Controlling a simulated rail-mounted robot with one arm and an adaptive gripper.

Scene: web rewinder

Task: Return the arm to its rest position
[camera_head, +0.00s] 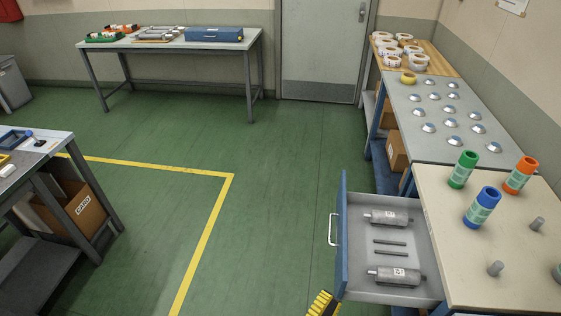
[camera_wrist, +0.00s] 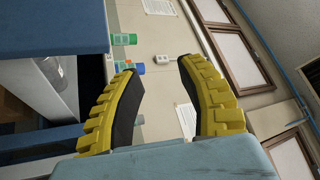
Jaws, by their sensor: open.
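My gripper (camera_wrist: 155,80) shows in the wrist view as two yellow ribbed fingers with black pads, spread apart with nothing between them. In the head view only a yellow part of my gripper (camera_head: 322,304) shows at the bottom edge, just left of the open drawer (camera_head: 365,263); the rest is cut off. The drawer's blue front also shows at the upper left of the wrist view (camera_wrist: 50,28).
The drawer juts out with metal rollers (camera_head: 388,217) and thin rods inside. Green (camera_head: 463,169), blue (camera_head: 482,207) and orange (camera_head: 521,175) cylinders stand on the right bench (camera_head: 435,205). A left workbench (camera_head: 45,150) and a back table (camera_head: 215,47) flank open green floor (camera_head: 150,130).

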